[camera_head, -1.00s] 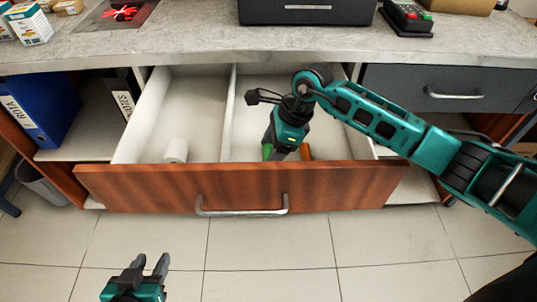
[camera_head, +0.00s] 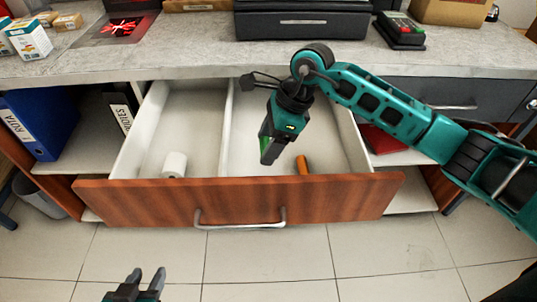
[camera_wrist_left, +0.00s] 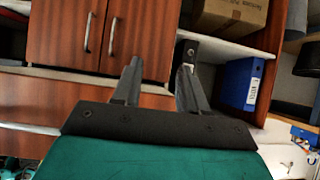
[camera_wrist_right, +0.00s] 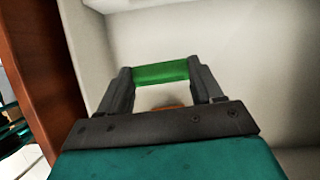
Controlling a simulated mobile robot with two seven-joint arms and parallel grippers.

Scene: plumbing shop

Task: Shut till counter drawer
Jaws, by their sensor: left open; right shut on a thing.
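The wooden-fronted till counter drawer (camera_head: 240,202) stands pulled out under the counter, with a metal bar handle (camera_head: 240,224) on its front. My right gripper (camera_head: 267,160) is inside the drawer's right compartment, shut on a green cylinder (camera_wrist_right: 160,73), which also shows as a green edge in the head view (camera_head: 266,145). An orange-brown cylinder (camera_head: 302,165) lies in the same compartment near the front panel. A white roll (camera_head: 175,164) is in the left compartment. My left gripper (camera_head: 147,280) is open and empty, low in front of the drawer, apart from it.
On the counter (camera_head: 190,60) are a black cash drawer box (camera_head: 303,22), a card terminal (camera_head: 400,30) and small boxes (camera_head: 30,38). A blue binder (camera_head: 40,122) sits on the shelf at left. A grey bin (camera_head: 38,193) stands below it. The tiled floor (camera_head: 270,262) in front is clear.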

